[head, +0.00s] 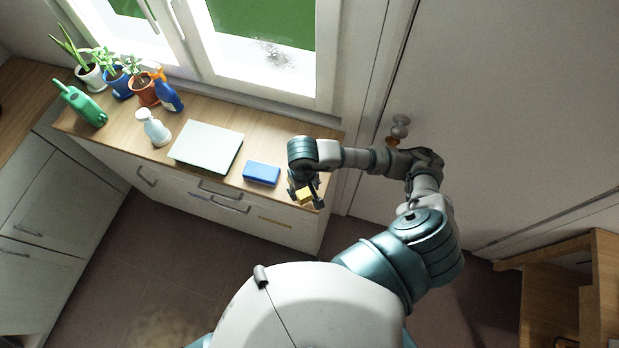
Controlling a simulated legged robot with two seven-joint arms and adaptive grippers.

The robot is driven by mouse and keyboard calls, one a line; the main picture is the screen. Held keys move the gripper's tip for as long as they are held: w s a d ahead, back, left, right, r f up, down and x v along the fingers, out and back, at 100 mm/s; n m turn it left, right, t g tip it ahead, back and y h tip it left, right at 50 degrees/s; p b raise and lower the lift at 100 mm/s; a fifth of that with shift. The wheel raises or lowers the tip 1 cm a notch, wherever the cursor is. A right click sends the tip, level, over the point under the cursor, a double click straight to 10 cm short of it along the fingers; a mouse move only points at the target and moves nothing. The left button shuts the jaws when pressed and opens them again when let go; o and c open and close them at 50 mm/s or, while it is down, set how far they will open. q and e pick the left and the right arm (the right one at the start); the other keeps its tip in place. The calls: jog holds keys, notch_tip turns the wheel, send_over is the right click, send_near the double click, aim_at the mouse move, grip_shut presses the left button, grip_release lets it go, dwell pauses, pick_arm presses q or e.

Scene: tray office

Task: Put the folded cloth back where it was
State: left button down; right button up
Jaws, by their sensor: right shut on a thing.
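My right gripper (305,193) is at the right front corner of the wooden counter top. It is shut on a small yellow thing, which looks like the folded cloth (305,196). The fingers and wrist hide part of the cloth. I cannot tell whether it touches the counter or is held just above it. My left gripper is out of view.

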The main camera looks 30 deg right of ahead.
jog(key=w+d, duration=0.1)
jog(key=w, duration=0.2)
jog(key=shift+d+f+p, duration=0.1)
jog(key=shift+d+p, duration=0.2)
jog(key=shift+d, duration=0.05)
jog(key=shift+f, duration=0.3)
jog(key=shift+s+d+f+p, duration=0.1)
jog(key=shift+d+f+p, duration=0.15)
jog(key=shift+f, duration=0.4)
jog(key=shift+d+f+p, duration=0.15)
jog(key=shift+f+p, duration=0.05)
jog(key=shift+f, duration=0.4)
jog(key=shift+d+f, duration=0.35)
jog(key=shift+d, duration=0.15)
jog(key=o, duration=1.2)
jog(key=shift+a, duration=0.1)
jog(key=shift+o, duration=0.6)
jog(key=shift+a, duration=0.55)
jog(key=shift+r, duration=0.35)
jog(key=r, duration=0.3)
jog(key=r+b, duration=0.1)
jog(key=r, duration=0.6)
jog(key=shift+d+r+b, duration=0.25)
jog(key=shift+d+b, duration=0.1)
jog(key=shift+a+r, duration=0.25)
jog(key=shift+r, duration=0.25)
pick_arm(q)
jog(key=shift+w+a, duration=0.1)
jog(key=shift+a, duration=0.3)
